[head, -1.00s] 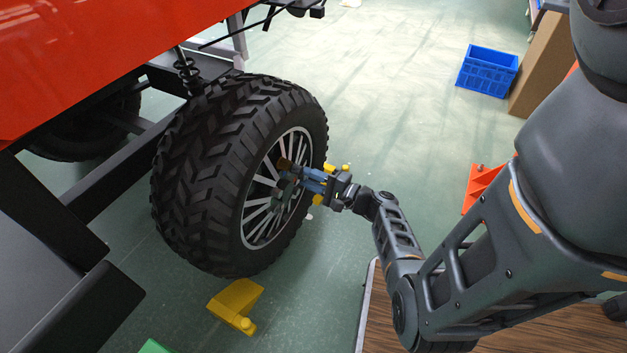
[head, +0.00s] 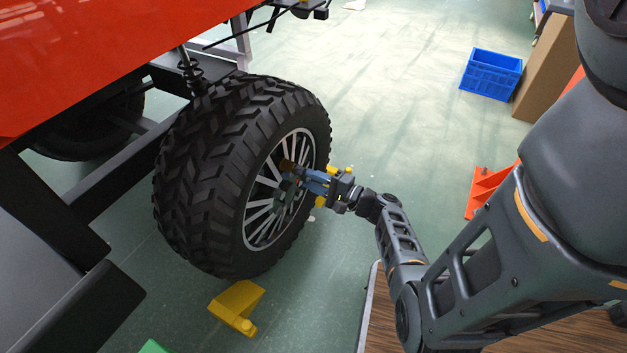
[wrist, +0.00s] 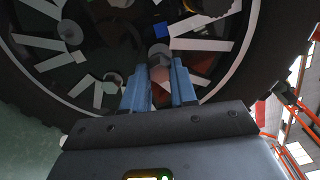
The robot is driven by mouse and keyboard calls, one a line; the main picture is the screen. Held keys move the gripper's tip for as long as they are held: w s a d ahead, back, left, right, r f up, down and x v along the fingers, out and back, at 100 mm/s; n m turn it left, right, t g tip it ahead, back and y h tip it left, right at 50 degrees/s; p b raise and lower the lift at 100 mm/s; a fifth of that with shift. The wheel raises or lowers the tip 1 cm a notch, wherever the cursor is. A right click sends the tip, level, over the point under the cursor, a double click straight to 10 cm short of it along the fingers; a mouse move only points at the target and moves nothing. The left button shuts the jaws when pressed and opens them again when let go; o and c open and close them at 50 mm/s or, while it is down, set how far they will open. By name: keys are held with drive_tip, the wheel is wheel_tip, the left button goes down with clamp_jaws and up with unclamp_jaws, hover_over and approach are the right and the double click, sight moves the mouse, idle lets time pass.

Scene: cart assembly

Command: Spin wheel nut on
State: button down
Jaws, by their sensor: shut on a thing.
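The black-tyred wheel (head: 205,160) with silver spokes is on the cart's axle, below the red body. My gripper (head: 300,176) reaches its hub from the right. In the wrist view, the blue fingers of my gripper (wrist: 160,75) are shut on a small grey nut (wrist: 158,52) in front of the dark hub. The fingers hide part of the nut, and I cannot tell how far it sits on its stud. In the head view the held nut is too small to make out.
A yellow block (head: 237,303) lies on the green floor below the wheel. A blue crate (head: 490,75) and a cardboard box (head: 545,72) stand at the back right. An orange piece (head: 488,190) is near my arm. The floor behind the wheel is mostly clear.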

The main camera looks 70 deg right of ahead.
drive_tip(key=shift+w+d, duration=0.15)
drive_tip(key=shift+w, duration=0.3)
drive_tip(key=shift+w+b, duration=0.3)
drive_tip(key=shift+w, duration=0.05)
drive_tip(key=shift+w+d, duration=0.15)
drive_tip(key=shift+w, duration=0.25)
